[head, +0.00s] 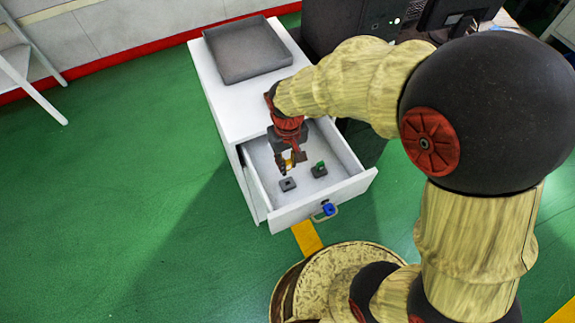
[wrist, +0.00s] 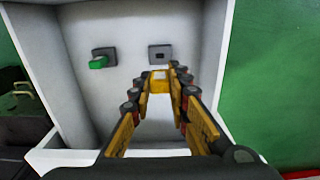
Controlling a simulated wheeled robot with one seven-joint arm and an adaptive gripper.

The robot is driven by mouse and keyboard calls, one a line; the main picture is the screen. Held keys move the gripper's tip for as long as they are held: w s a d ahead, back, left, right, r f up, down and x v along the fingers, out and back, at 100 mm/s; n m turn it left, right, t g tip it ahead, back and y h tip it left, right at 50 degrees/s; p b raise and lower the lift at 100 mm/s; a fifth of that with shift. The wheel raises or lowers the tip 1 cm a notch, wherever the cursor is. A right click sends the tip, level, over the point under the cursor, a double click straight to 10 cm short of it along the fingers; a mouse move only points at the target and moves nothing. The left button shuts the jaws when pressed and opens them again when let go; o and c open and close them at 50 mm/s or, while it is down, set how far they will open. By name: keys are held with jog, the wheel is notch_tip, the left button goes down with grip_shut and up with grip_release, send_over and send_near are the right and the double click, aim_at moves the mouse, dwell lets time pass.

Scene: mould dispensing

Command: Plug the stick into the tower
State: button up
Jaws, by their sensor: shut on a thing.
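My gripper (head: 289,164) hangs over the open white drawer and is shut on a small yellow stick. The yellow stick (wrist: 160,85) shows between the fingertips in the wrist view. Its far end is near a grey block with a dark slot (wrist: 160,54); I cannot tell whether they touch. That block also shows in the head view (head: 288,184), just below the fingertips. A second grey block (head: 319,171) holds a green stick (wrist: 98,62). The black computer tower (head: 345,35) stands behind the cabinet at the top of the head view, partly hidden by my arm.
The drawer (head: 292,211) is pulled out of a white cabinet, with a blue piece (head: 328,209) at its front handle. An empty dark tray (head: 246,50) lies on the cabinet top. A dark monitor (head: 455,12) is at top right.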

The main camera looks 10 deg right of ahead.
aim_at(288, 161)
jog(key=shift+r+p, duration=1.3)
jog(key=shift+r, duration=0.25)
